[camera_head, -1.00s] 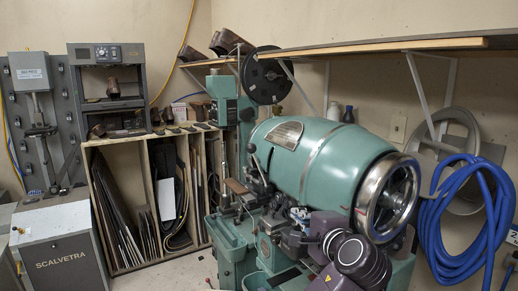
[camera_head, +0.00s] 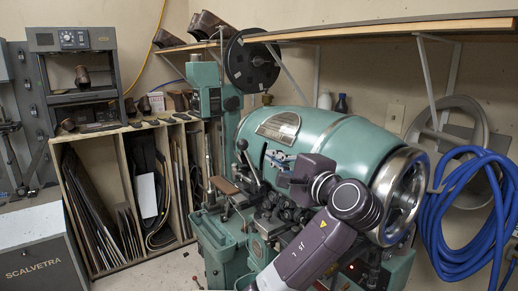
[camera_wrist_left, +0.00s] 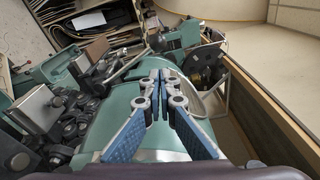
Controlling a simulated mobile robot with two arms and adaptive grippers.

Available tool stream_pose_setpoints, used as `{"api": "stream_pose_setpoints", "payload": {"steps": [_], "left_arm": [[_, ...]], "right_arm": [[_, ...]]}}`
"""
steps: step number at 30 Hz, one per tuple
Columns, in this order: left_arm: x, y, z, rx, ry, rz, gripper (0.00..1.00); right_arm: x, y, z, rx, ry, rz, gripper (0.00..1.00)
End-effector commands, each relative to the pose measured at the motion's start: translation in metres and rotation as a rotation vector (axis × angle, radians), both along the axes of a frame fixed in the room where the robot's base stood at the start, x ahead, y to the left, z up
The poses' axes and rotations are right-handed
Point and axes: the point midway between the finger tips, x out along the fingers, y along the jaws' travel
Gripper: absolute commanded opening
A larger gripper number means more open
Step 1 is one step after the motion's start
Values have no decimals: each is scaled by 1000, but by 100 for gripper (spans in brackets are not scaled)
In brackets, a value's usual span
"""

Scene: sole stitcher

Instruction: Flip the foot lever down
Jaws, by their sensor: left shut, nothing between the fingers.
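The green sole stitcher (camera_head: 340,143) has a large barrel-shaped body. A lever with a black ball knob (camera_head: 243,146) stands tilted at the left end of the barrel; I take it for the foot lever, though no label shows. It appears up rather than flipped down. My left gripper (camera_head: 268,156) is shut and empty in front of the barrel, just right of the knob and apart from it, as far as I can tell. In the left wrist view its blue fingers (camera_wrist_left: 160,76) are together above the green body (camera_wrist_left: 116,112). My right gripper is out of view.
A wooden shelf (camera_head: 380,30) runs above the machine on the right. A black reel (camera_head: 251,60) and a handwheel (camera_head: 402,195) stick out from the machine. A wooden rack (camera_head: 106,150) of sheets stands at left. A blue hose (camera_head: 445,235) hangs on the right wall.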

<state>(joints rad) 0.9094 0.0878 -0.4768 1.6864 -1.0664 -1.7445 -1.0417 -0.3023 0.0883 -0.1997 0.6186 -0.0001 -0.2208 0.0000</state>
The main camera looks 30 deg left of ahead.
Motion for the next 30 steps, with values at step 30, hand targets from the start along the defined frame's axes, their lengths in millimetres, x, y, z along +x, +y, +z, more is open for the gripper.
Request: {"api": "stream_pose_setpoints", "payload": {"steps": [30], "left_arm": [[50,86,-3,-1,2,1,0]], "right_arm": [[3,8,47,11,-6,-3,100]]}}
